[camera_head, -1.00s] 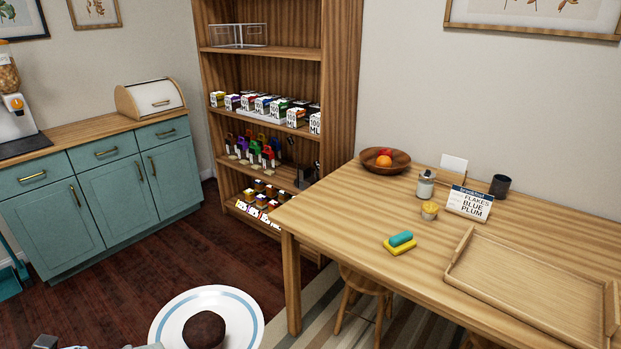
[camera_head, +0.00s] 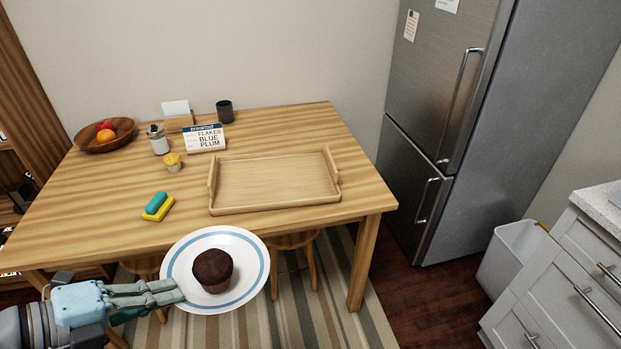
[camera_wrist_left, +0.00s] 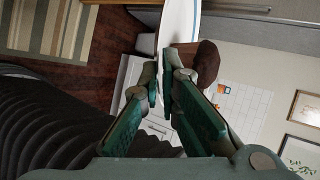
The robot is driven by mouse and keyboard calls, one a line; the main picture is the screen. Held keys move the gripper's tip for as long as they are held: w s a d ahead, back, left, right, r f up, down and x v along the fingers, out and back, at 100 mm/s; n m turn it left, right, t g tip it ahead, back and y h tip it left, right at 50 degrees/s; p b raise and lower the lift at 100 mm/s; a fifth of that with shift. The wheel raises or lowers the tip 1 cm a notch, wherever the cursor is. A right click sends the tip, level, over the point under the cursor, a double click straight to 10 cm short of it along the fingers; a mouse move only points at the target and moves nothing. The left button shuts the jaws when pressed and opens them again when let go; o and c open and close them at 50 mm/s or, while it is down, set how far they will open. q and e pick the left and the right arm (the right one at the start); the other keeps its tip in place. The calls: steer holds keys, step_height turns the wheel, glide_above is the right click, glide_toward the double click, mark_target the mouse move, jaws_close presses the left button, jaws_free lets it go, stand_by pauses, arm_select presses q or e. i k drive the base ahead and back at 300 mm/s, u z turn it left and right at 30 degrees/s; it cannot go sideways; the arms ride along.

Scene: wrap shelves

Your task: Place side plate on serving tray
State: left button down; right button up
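The side plate (camera_head: 243,240) is white with a blue ring and carries a dark brown muffin (camera_head: 213,270). My left gripper (camera_head: 178,291) is shut on the plate's left rim and holds it in front of the table's near edge. The left wrist view shows the fingers (camera_wrist_left: 164,84) closed on the rim of the plate (camera_wrist_left: 180,22), with the muffin (camera_wrist_left: 207,64) beside them. The wooden serving tray (camera_head: 275,182) lies empty on the table, beyond the plate. My right gripper is not in view.
On the table (camera_head: 80,215) are a sponge pair (camera_head: 157,207), a yellow cupcake (camera_head: 173,162), a glass jar (camera_head: 158,142), a sign (camera_head: 205,138), a dark cup (camera_head: 224,111) and a fruit bowl (camera_head: 104,136). A fridge (camera_head: 450,110) stands at the right. Stools are under the table.

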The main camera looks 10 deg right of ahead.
mark_target(265, 180)
steer(key=z, duration=0.25)
steer(key=i, duration=1)
steer(key=z, duration=0.05)
